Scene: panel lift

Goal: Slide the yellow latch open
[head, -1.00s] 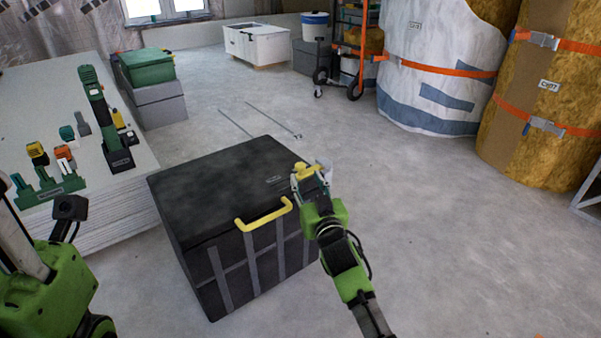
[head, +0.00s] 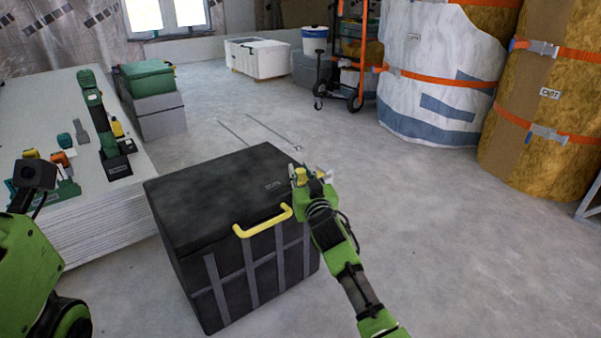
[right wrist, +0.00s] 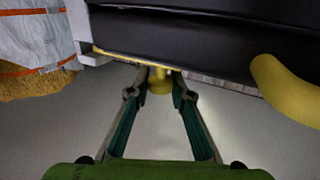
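A black case (head: 215,195) with grey ribs and a yellow handle (head: 264,222) stands on the floor in the head view. The yellow latch (head: 299,174) is at the case's right end, partly covered by my right gripper (head: 308,178). In the right wrist view, the latch's round yellow knob (right wrist: 160,80) sits between the tips of my right gripper (right wrist: 160,92). The fingers lean inward and appear to touch the knob on both sides. The handle also shows there at right (right wrist: 285,88). My left arm is at the left edge of the head view; its fingers do not show.
A stack of panels (head: 100,215) with tools on top stands left of the case. Two thin rods (head: 262,132) lie on the floor behind it. Large strapped rolls (head: 440,70) stand at the back right. The floor to the right is clear.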

